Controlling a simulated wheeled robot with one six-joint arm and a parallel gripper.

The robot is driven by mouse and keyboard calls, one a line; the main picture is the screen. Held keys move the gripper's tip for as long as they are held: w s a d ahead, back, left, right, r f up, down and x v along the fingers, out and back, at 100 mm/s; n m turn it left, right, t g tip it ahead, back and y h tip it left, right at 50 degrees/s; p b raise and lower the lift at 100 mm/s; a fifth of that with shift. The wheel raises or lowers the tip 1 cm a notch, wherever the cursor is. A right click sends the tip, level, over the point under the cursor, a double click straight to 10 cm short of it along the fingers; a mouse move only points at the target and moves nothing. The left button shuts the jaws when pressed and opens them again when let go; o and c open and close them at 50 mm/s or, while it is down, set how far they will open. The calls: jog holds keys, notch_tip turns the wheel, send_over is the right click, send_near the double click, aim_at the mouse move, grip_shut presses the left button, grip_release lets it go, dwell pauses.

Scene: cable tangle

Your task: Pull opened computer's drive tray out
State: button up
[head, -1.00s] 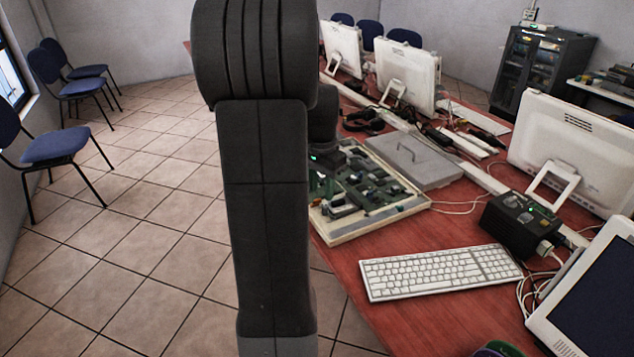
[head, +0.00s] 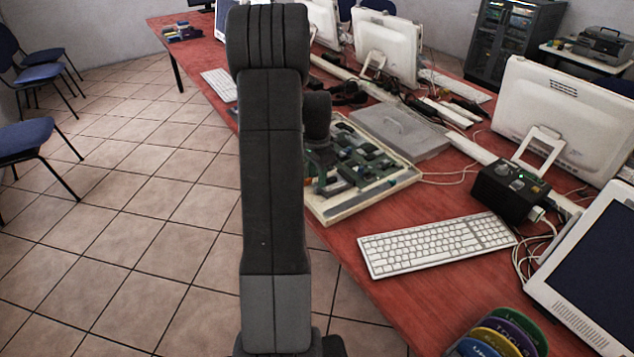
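The opened computer (head: 340,213) is a flat pale case with green boards and dark parts inside, near the red table's left edge. I cannot pick out its drive tray among these parts. A grey lid-like panel (head: 405,130) lies flat beside the case on its far right side. My dark arm stands upright in front of the case's left part and hides some of it. The end of my arm reaches down over the case's left side. My gripper's fingers cannot be made out against the dark parts, so neither their opening nor any contact shows.
A white keyboard (head: 437,245) and a black box with cables (head: 509,191) are nearer on the table. White monitors (head: 566,110) line the right side. Coloured discs (head: 500,335) sit at the bottom right. Blue chairs (head: 25,137) stand left, with open tiled floor between.

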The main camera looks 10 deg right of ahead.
jog(key=shift+f, duration=1.6)
grip_shut()
